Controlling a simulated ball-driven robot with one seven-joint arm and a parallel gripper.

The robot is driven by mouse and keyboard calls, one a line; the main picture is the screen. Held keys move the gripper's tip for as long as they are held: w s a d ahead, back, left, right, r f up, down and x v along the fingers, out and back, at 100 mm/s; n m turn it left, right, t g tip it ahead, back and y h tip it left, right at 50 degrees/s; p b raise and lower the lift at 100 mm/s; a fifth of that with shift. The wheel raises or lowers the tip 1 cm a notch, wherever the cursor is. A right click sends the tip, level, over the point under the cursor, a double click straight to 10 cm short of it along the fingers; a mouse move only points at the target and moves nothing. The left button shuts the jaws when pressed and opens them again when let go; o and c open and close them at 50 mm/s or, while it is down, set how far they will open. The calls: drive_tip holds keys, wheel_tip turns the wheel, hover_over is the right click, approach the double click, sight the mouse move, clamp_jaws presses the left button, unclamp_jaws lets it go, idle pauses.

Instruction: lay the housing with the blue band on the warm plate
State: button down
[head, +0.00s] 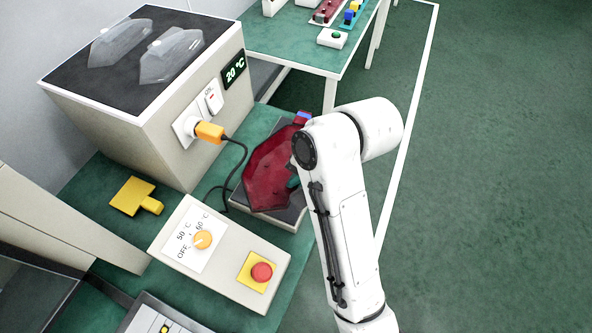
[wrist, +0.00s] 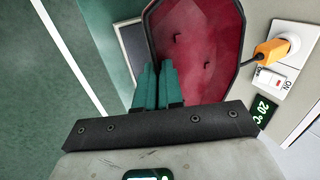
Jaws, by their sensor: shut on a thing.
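A dark red housing (head: 268,172) with a blue patch at its far end lies over the warm plate (head: 289,216), a dark slab with a pale rim. The plate's edge also shows left of the housing in the wrist view (wrist: 131,46). My gripper's teal fingers (wrist: 158,88) are shut on the housing's near edge; the wrist view shows the housing's hollow red inside (wrist: 205,45). In the head view my arm hides most of the gripper. I cannot tell whether the housing touches the plate.
A control box (head: 215,255) with an orange knob and a red button (head: 262,272) stands in front. A beige heater cabinet (head: 150,115) reads 20 °C and bears clear lenses (head: 170,55). Its orange plug (head: 209,132) trails a black cable beside the plate. Open floor lies right.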

drive_tip(key=w, duration=0.1)
drive_tip(key=w+f+p, duration=0.1)
drive_tip(key=w, duration=0.2)
drive_tip(key=shift+f, duration=0.25)
drive_tip(key=w+f, duration=0.2)
drive_tip(key=f, duration=0.1)
drive_tip(key=w+f, duration=0.3)
drive_tip(key=shift+w+f+p, duration=0.25)
drive_tip(key=shift+p, duration=0.1)
drive_tip(key=shift+f+p, duration=0.35)
drive_tip(key=shift+f, duration=1.2)
drive_tip(key=c, duration=1.3)
unclamp_jaws()
drive_tip(key=shift+f, duration=0.1)
drive_tip(key=v, duration=1.2)
